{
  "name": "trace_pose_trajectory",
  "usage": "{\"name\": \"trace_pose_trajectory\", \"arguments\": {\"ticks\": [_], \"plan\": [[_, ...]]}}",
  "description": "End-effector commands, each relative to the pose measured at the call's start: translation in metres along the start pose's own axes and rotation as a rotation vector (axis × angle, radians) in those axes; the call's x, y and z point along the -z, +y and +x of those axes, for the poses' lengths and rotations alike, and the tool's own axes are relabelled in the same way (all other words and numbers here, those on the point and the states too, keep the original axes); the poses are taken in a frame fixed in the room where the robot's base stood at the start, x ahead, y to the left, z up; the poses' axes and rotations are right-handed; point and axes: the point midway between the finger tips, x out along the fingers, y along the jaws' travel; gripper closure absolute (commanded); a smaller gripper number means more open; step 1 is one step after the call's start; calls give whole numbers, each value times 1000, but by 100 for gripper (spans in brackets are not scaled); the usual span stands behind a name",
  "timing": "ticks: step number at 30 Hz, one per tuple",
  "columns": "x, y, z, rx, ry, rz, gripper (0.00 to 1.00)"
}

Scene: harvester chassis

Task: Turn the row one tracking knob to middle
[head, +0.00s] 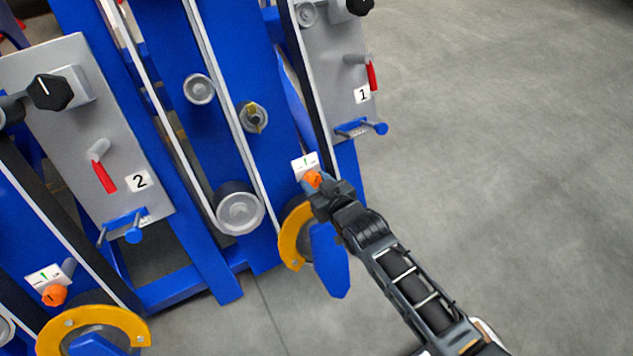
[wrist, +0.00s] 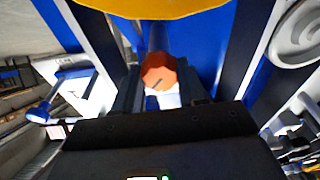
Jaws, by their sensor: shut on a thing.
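The row one tracking knob is a small orange knob (head: 313,178) below a white label (head: 305,165) with a green mark, on the unit numbered 1. My gripper (head: 322,185) reaches it from the lower right and is shut on it. In the wrist view the orange knob (wrist: 158,71) shows between the dark fingers of my gripper (wrist: 158,85), with a slanted dark slot on its face. In the head view my gripper partly covers the knob, so its exact angle is hard to read.
A yellow curved guard (head: 293,237) and a blue plate (head: 328,262) lie just below the knob. A second orange knob (head: 54,295) sits at the lower left on row 2. Blue frame beams stand left of my arm. The grey floor (head: 500,150) at right is clear.

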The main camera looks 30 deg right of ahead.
Motion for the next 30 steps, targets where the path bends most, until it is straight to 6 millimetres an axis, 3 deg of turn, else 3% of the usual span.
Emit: {"name": "trace_pose_trajectory", "arguments": {"ticks": [8, 30], "plan": [[0, -1, 0, 13, 0, -82, 89], [-2, 1, 1, 83, 1, -620, 89]]}}
